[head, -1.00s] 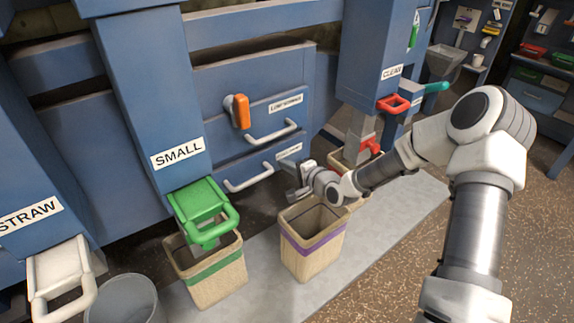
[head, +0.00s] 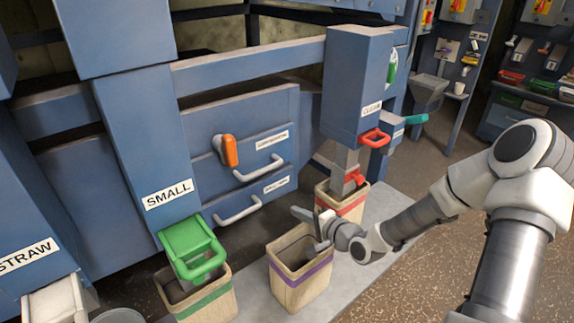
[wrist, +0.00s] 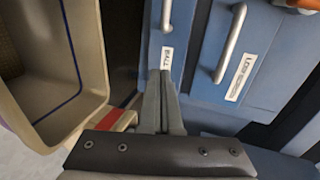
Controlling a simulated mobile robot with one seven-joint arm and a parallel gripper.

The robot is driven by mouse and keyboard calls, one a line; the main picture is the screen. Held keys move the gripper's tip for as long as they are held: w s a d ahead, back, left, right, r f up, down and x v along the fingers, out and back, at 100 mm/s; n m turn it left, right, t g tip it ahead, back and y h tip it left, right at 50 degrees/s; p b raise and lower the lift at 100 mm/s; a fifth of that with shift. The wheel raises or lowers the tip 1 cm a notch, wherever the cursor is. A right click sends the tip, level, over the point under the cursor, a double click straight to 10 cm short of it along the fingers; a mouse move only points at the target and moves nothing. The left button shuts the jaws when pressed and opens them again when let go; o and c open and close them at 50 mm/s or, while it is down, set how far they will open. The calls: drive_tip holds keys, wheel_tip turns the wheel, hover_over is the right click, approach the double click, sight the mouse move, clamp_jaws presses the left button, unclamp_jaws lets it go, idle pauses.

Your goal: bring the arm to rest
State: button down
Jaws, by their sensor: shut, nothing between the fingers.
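My gripper (head: 316,226) is shut and empty. In the head view it is just above the right rim of the purple-banded bin (head: 301,270), in front of the blue machine. In the wrist view the closed fingers (wrist: 165,108) point toward the blue drawers with white bar handles. My arm reaches in from the right, bent at the elbow.
The green-handled chute (head: 190,248) marked SMALL hangs over a green-banded bin (head: 207,300). A red-banded bin (head: 345,203) stands behind my gripper, under the red handle (head: 374,138). Speckled floor at right is clear.

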drive_tip(key=s+d+r+n+g+h+b, duration=0.2)
drive_tip(key=s+d+r+n+g+h, duration=0.3)
drive_tip(key=s+d+r+n+h, duration=0.45)
drive_tip(key=s+a+r+n+g+y+p, duration=0.1)
drive_tip(key=s+r, duration=0.6)
drive_tip(key=s, duration=0.3)
drive_tip(key=s+a+r+p, duration=0.1)
drive_tip(key=s+r+p, duration=0.1)
drive_tip(key=s+r, duration=0.7)
wheel_tip(320, 180, up, 16)
drive_tip(key=s+p, duration=0.1)
drive_tip(key=p, duration=1.7)
drive_tip(key=shift+s+d, duration=0.25)
drive_tip(key=shift+r, duration=0.1)
